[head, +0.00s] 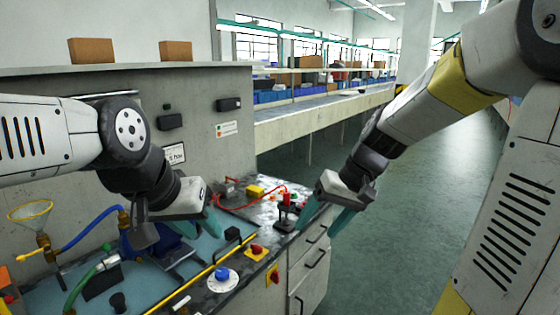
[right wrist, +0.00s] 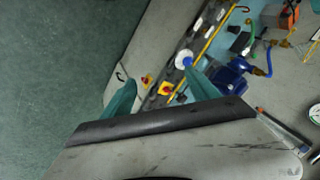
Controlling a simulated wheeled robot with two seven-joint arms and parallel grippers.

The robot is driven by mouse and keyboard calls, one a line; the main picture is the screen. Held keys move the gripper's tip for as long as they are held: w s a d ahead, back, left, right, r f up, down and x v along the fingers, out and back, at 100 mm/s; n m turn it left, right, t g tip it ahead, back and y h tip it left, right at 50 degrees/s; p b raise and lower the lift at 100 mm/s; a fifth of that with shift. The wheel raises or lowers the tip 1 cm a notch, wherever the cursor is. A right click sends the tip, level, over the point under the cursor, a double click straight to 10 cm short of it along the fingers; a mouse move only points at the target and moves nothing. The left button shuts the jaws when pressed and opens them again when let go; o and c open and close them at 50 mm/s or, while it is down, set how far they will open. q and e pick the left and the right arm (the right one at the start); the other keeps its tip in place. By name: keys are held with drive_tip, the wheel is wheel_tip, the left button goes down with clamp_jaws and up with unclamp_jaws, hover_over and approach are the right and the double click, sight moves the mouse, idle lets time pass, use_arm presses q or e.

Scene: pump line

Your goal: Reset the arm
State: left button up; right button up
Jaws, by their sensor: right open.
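My right gripper (head: 328,216) hangs over the right front edge of the bench in the head view. Its teal fingers are spread apart with nothing between them; they also show in the right wrist view (right wrist: 158,92). My left gripper (head: 212,220) is over the bench's blue work area, above and right of the blue pump (right wrist: 231,77). Its teal fingers are partly hidden by its own body, so their opening is unclear. I see nothing clearly held in it.
The bench carries a blue knob on a white dial (head: 222,278), red-and-yellow switches (head: 257,251), a small black stand with a red top (head: 285,212), hoses and a funnel (head: 30,211). Drawers (head: 308,268) are below its right side. Open green floor (head: 400,235) lies to the right.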

drive_tip(key=s+d+r+t+h, duration=0.1)
drive_tip(key=s+d+r+t, duration=0.1)
drive_tip(key=s, duration=0.3)
drive_tip(key=s+d+r+m+t+h, duration=0.1)
drive_tip(key=s+d+r+t+h, duration=0.1)
drive_tip(key=s, duration=0.4)
wheel_tip(320, 180, up, 3)
drive_tip(key=shift+d+f, duration=0.2)
drive_tip(key=shift+d, duration=0.45)
